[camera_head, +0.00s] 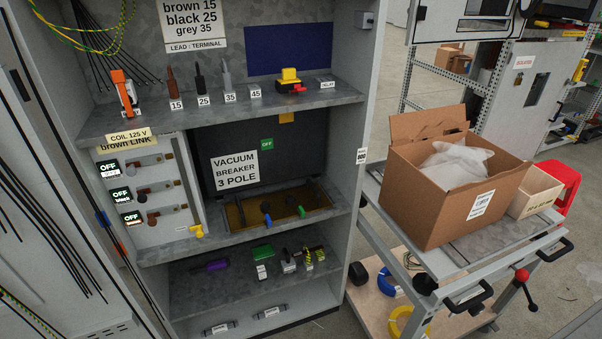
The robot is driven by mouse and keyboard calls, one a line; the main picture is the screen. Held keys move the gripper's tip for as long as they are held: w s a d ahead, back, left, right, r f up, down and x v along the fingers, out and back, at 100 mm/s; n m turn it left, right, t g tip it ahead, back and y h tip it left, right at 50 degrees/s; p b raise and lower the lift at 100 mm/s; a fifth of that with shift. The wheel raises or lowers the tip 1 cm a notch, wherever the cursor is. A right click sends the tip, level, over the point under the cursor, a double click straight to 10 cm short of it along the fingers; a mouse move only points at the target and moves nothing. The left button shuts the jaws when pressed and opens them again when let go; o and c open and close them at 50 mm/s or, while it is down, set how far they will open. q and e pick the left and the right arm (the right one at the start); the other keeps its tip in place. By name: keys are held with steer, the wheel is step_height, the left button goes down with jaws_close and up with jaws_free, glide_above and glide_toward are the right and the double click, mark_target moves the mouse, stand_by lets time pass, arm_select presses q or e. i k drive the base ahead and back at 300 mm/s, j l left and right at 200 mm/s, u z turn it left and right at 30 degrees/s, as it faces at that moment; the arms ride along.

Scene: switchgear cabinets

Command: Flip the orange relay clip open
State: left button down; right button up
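An orange clip (119,77) sits on a white relay-like block at the left end of the cabinet's upper shelf (200,115). It stands roughly upright, leaning slightly, against the block. The picture is too small to tell whether the clip is latched or open. Black wires hang down behind it. Neither of my grippers is in view.
Terminals labelled 15 to 45 and a yellow-and-red device (290,80) stand along the same shelf. Below are a breaker panel (150,190) with OFF signs and a lower shelf with tools. A cart with an open cardboard box (445,190) stands at right.

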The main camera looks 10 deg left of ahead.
mark_target(118, 77)
steer(key=u, duration=1.35)
